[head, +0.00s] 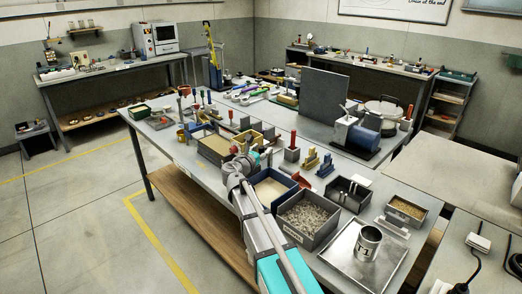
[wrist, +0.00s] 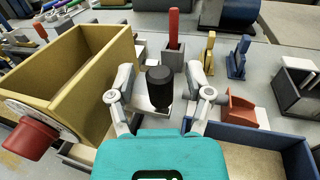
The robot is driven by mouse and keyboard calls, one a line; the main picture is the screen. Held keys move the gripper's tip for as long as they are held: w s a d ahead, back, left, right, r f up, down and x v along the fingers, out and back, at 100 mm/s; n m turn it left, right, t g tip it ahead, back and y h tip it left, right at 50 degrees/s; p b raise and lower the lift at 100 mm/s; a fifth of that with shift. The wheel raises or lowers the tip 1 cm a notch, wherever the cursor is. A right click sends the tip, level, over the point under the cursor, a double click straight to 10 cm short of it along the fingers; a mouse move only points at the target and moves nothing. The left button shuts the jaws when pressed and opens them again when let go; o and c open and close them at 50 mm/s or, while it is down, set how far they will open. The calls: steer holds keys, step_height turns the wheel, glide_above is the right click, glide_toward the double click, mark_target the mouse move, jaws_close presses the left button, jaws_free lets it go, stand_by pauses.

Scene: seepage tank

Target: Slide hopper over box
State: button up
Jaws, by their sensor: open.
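My gripper (wrist: 160,90) is open, with a black cylindrical knob (wrist: 160,88) upright between its fingers in the wrist view. The knob stands on a pale base that is mostly hidden by my gripper; I cannot tell whether the fingers touch it. A tan open-topped box (wrist: 75,85) is just left of my gripper, with a red knob (wrist: 28,137) on its near side. A blue-walled box (wrist: 245,137) with a sand-coloured inside is at lower right; it also shows in the head view (head: 290,190). No part is clearly labelled as the hopper.
A red-handled block (wrist: 173,45) and small yellow (wrist: 209,55) and blue (wrist: 239,60) stands are behind the knob. A reddish scoop (wrist: 240,108) lies to the right.

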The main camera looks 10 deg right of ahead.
jaws_close()
stand_by(0.4)
steer(key=w+a, duration=0.4)
steer(key=w, duration=0.2)
steer(key=w+a, duration=0.4)
steer(key=w, duration=0.2)
steer(key=w+a, duration=0.4)
steer(key=w, duration=0.2)
steer(key=shift+w, duration=0.2)
jaws_free()
